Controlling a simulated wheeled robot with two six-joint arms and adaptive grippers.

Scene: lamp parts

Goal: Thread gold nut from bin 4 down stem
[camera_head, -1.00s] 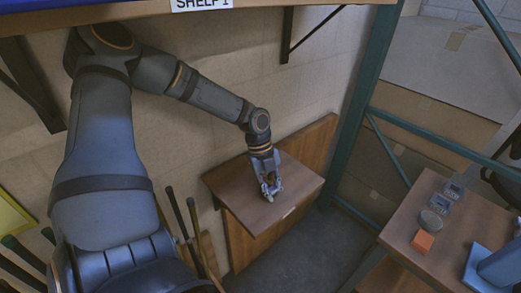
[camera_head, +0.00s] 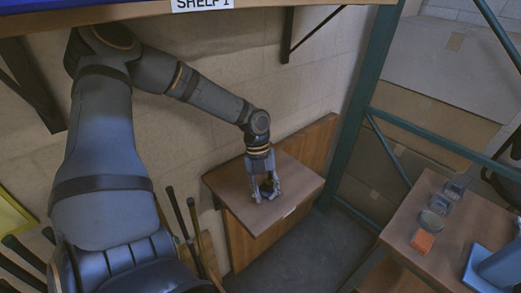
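My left gripper (camera_head: 266,195) is just above or at the top of a small brown wall-mounted table (camera_head: 234,187). Its two fingers point down and stand apart, with a gap between them. I see nothing held in it, though the view is small. I cannot make out a gold nut, a stem or a bin marked 4. My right gripper is not in view.
A second brown table (camera_head: 400,231) at right holds small clear containers (camera_head: 453,190), a round grey dish (camera_head: 430,220), an orange block (camera_head: 422,241) and a blue object (camera_head: 497,266). A teal post (camera_head: 362,105) stands between the tables. Long-handled tools (camera_head: 178,215) lean at the wall.

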